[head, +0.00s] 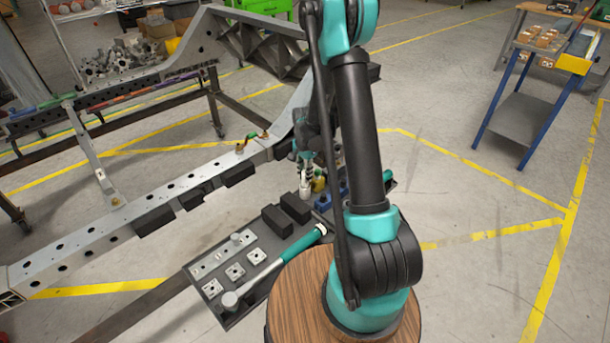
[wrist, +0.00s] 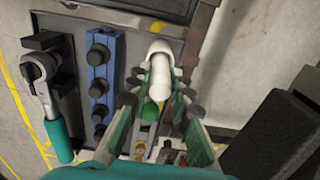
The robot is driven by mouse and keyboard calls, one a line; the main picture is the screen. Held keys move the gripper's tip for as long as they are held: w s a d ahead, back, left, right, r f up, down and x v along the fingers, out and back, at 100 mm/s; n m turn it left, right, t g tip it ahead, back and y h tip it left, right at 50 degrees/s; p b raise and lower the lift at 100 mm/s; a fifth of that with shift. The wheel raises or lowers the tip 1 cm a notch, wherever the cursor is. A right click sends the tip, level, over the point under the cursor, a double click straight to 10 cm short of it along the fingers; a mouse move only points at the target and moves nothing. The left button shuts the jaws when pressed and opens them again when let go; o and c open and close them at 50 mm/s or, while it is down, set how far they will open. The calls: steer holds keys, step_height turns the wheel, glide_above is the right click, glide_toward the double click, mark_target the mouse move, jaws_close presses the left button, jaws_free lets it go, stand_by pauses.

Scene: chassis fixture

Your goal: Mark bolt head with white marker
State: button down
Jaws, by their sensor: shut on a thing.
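My gripper (head: 305,160) is low over the dark tool tray (head: 228,252), beside the chassis rail (head: 160,198). In the wrist view, my gripper (wrist: 161,106) has its fingers on both sides of a white marker (wrist: 161,72) with a green end and is shut on it. The marker's white part also shows below the gripper in the head view (head: 304,191). I cannot tell whether the marker touches the tray. Small brass-coloured fittings (head: 241,149) sit on the rail, but which bolt head is meant is unclear.
The tray holds a teal-handled tool (head: 290,254), small metal plates (head: 235,271) and black blocks (head: 277,219). A blue socket block (wrist: 99,80) and a ratchet (wrist: 52,107) lie left of the marker. A blue-legged cart (head: 530,115) stands at right; floor between is clear.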

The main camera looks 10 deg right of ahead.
steer(key=shift+r, duration=3.75)
